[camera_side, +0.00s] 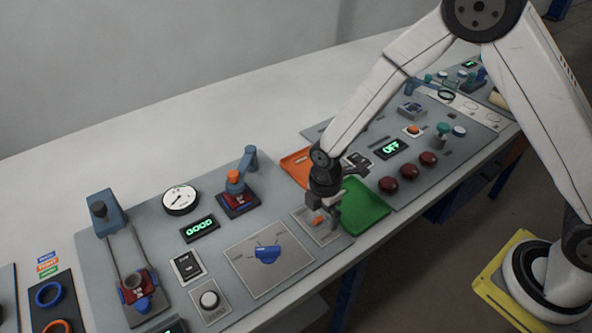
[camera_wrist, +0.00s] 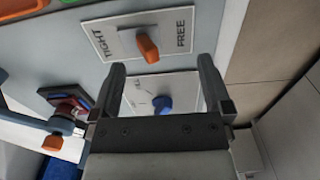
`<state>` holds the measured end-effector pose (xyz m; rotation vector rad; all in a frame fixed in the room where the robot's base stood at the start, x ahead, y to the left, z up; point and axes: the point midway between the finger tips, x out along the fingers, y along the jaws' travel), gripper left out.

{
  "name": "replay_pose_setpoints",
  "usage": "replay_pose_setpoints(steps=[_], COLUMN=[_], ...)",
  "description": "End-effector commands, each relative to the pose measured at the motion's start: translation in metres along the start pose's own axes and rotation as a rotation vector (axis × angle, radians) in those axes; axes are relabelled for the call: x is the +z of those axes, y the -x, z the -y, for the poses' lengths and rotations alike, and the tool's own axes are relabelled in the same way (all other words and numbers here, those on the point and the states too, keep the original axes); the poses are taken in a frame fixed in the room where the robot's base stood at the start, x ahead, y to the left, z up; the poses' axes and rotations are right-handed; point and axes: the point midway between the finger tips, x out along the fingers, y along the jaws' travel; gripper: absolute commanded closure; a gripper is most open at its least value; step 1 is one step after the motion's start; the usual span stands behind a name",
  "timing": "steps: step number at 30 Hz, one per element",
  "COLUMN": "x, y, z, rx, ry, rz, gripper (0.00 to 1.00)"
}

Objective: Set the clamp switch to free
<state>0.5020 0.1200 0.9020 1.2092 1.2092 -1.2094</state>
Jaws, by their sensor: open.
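The clamp switch is an orange knob (camera_wrist: 147,46) on a pale plate (camera_wrist: 122,30) marked TIGHT at the left and FREE at the right in the wrist view. The knob stands roughly crosswise between the two words; which one it is set to I cannot tell. In the side view the orange knob (camera_side: 318,221) is small and partly hidden by my gripper (camera_side: 328,208). In the wrist view my open gripper (camera_wrist: 160,67) has its fingertips on either side below the knob, with nothing between them. Whether they touch the plate is unclear.
A blue dial knob (camera_side: 267,253) sits on a square plate left of my gripper. A green tray (camera_side: 366,208) is close on its right, with an orange tray (camera_side: 297,165) behind. Red buttons (camera_side: 408,171) and an OFF display (camera_side: 391,148) stand further right.

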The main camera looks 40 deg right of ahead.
Motion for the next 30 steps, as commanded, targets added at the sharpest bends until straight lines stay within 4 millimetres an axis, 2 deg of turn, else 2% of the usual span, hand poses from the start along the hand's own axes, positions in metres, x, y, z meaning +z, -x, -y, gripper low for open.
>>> replay_pose_setpoints(steps=[12,25,30], x=[0.000,0.000,0.005], y=[0.028,0.032,0.037], z=[0.000,0.000,0.002], rx=[0.001,0.000,0.008], ry=[0.000,-0.002,-0.053], rz=[0.000,0.000,-0.003], gripper=[0.00,0.00,0.00])
